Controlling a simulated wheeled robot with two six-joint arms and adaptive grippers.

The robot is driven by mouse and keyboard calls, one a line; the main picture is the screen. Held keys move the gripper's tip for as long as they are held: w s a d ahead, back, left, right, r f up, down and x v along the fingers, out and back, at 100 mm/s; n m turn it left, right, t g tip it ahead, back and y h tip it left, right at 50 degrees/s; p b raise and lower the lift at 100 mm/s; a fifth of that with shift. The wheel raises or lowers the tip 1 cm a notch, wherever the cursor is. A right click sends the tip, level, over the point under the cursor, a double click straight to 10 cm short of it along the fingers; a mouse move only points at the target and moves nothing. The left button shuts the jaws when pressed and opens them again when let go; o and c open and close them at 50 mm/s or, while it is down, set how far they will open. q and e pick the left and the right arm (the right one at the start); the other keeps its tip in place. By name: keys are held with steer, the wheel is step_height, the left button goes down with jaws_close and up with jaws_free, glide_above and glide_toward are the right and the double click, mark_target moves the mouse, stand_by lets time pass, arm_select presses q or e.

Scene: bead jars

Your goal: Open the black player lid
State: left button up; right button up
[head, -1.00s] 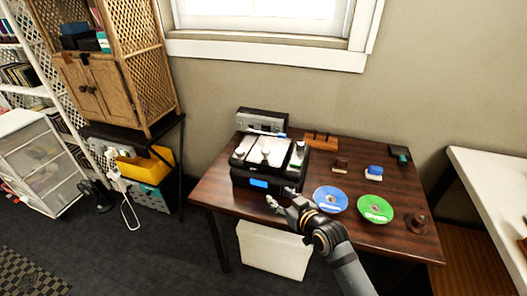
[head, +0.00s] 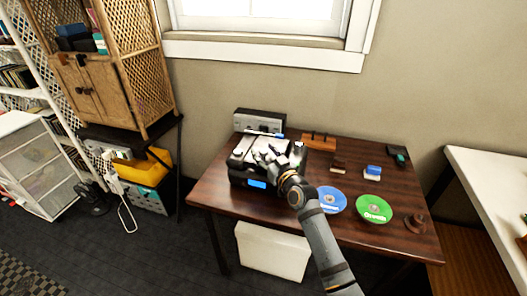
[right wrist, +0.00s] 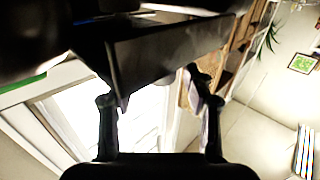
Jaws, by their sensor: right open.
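The black player (head: 240,181) stands at the left of the dark wooden table, with a blue lit display on its front. Its glossy lid (head: 243,149) carries bright reflections; I cannot tell whether it is fully closed. My right gripper (head: 265,155) is open and empty over the front part of the player, hiding some of its top. In the right wrist view, a dark slab (right wrist: 165,55), likely part of the player, lies just beyond and between the open fingers (right wrist: 158,92). I cannot tell whether they touch it. My left gripper is not in view.
A blue disc (head: 331,200) and a green disc (head: 374,208) lie on the table (head: 300,222) right of the player. A grey device (head: 259,121) stands behind it.

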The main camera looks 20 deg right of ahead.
steer(key=shift+w+a, duration=0.1)
steer(key=shift+w, duration=0.3)
jaws_close()
